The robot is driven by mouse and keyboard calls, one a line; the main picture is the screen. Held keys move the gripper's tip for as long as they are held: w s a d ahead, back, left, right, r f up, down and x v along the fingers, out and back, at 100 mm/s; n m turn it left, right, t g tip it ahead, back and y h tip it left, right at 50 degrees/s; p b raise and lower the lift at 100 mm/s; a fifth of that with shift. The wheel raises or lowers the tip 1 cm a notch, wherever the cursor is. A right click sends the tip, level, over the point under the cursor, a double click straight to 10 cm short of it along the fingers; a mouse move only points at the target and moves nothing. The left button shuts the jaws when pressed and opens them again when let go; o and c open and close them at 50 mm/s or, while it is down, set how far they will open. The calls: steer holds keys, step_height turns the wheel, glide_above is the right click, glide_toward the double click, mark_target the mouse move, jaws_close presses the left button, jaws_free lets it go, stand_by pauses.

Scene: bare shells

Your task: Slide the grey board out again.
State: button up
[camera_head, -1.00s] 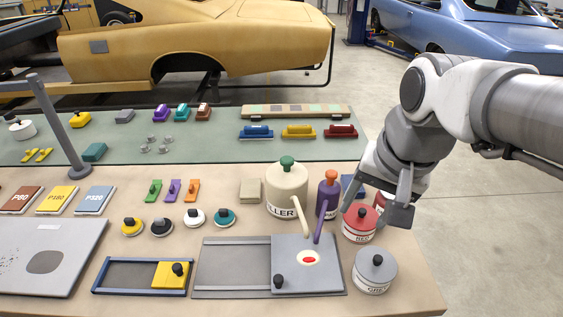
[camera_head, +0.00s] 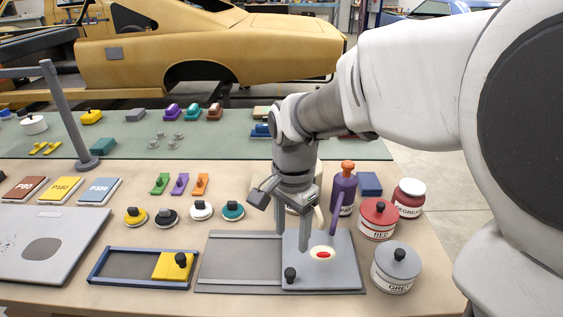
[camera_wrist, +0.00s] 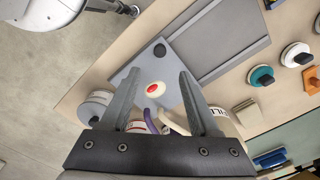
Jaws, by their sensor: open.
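The grey board (camera_head: 335,277) lies at the right end of a grey railed base (camera_head: 240,262) whose left part is bare. The board carries a black knob (camera_head: 290,274) near its front left corner and a cream blob with a red centre (camera_head: 322,254). My gripper (camera_head: 292,240) is open and empty, pointing down above the board's back left part, behind the knob. In the wrist view, the board (camera_wrist: 143,66) lies below my open fingers (camera_wrist: 160,74). The knob (camera_wrist: 160,50) shows just beyond the fingertips, apart from them.
Red (camera_head: 378,219) and grey (camera_head: 396,267) tins stand right of the board, with a purple bottle (camera_head: 342,192) behind. My arm partly hides a cream container. A blue-framed tray with a yellow slider (camera_head: 173,266) lies to the left. Several coloured round knobbed pieces stand behind the base's left side.

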mark_target(290, 271)
step_height(290, 271, down, 12)
steer(key=shift+r+b, duration=0.25)
steer(key=shift+b, duration=1)
jaws_close()
stand_by(0.4)
